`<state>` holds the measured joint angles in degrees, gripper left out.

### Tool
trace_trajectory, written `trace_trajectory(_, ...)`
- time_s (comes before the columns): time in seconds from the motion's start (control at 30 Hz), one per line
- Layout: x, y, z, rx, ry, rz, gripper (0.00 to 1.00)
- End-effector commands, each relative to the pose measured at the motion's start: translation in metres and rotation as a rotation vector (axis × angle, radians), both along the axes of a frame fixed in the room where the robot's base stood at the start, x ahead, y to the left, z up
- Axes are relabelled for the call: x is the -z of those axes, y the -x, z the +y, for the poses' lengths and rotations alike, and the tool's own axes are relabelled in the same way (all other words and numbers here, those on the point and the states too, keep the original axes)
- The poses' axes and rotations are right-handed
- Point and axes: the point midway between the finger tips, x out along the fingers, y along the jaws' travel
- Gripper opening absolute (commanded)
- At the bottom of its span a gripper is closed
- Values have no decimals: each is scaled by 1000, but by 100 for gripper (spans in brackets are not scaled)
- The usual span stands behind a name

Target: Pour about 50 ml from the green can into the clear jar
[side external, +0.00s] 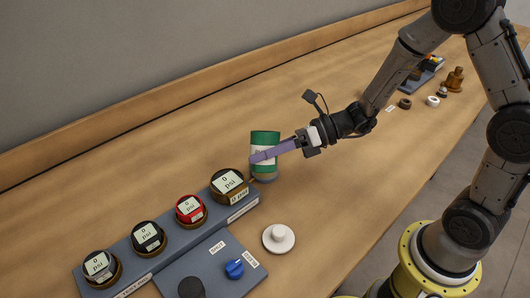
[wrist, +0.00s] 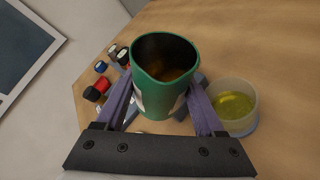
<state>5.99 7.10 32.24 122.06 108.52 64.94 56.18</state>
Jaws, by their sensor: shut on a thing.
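The green can (side external: 265,138) is held in my gripper (side external: 272,152), whose purple fingers are closed on its sides. It looks close to upright in the side view. The clear jar (wrist: 244,90) is just right of the can in the wrist view and holds some yellow-green liquid. No stream shows between them. In the side view the jar is mostly hidden, apparently behind the can.
A grey-blue gauge rack (side external: 205,222) with several psi gauges stands left of the can. In front are a panel with a blue knob (side external: 235,269) and a round white knobbed piece (side external: 278,238). Small fittings (side external: 432,101) lie at the far right; the middle right table is clear.

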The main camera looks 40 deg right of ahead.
Motion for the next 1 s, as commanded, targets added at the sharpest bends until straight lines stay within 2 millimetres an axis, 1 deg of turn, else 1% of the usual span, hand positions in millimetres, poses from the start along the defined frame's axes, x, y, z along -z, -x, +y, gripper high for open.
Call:
trace_trajectory(0.07, 4, 4, 3, -2, 34, -31, 5)
trace_trajectory(0.23, 7, 6, 6, 1, 80, -76, 5)
trace_trajectory(0.63, 8, 7, 6, 1, 87, -84, 5)
trace_trajectory(0.83, 5, 8, 8, -1, 106, -104, 5)
trace_trajectory(1.0, -1, 13, 13, -2, 171, -172, 5)
